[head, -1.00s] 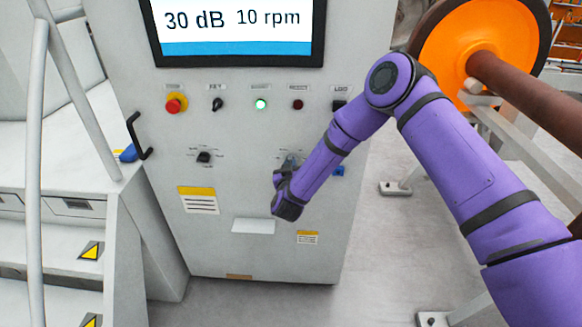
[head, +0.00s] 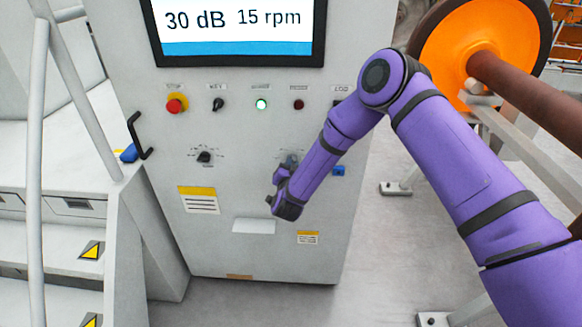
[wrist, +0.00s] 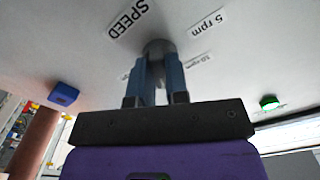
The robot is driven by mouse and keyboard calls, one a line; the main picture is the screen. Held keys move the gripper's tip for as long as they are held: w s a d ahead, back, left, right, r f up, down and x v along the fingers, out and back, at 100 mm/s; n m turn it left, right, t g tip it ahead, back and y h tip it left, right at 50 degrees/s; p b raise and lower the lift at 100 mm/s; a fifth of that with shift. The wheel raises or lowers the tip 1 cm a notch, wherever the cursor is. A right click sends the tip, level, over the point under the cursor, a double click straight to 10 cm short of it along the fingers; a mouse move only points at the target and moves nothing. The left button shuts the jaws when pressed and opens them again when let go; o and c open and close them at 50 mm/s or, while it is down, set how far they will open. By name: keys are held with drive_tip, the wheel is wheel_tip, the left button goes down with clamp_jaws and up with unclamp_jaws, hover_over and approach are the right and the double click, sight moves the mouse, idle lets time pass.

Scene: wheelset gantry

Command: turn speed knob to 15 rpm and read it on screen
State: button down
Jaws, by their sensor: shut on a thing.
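The screen (head: 238,38) at the top of the grey cabinet reads "30 dB" and "15 rpm". The speed knob (wrist: 158,46) is a grey round knob beside the "SPEED" label (wrist: 129,17) in the wrist view. My gripper (wrist: 160,70) is shut on the knob, with a blue finger on either side of it. In the head view my gripper (head: 288,162) is at the lower right of the panel, and my arm mostly hides the knob. Labels for 5 rpm (wrist: 207,23) and 10 rpm (wrist: 193,61) show around the knob. The knob's pointer is not clear.
Another black knob (head: 204,157) sits to the left on the panel. Above are a red emergency button (head: 176,104), a key switch (head: 218,104) and a lit green light (head: 261,104). A black handle (head: 138,136) juts out at left. An orange wheel (head: 470,50) stands at right.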

idle(0.3)
drive_tip(key=c, duration=1.1)
unclamp_jaws()
drive_tip(key=shift+s, duration=0.1)
drive_tip(key=s, duration=1)
drive_tip(key=shift+s+a, duration=0.15)
drive_tip(key=shift+s, duration=0.15)
drive_tip(key=shift+r, duration=0.1)
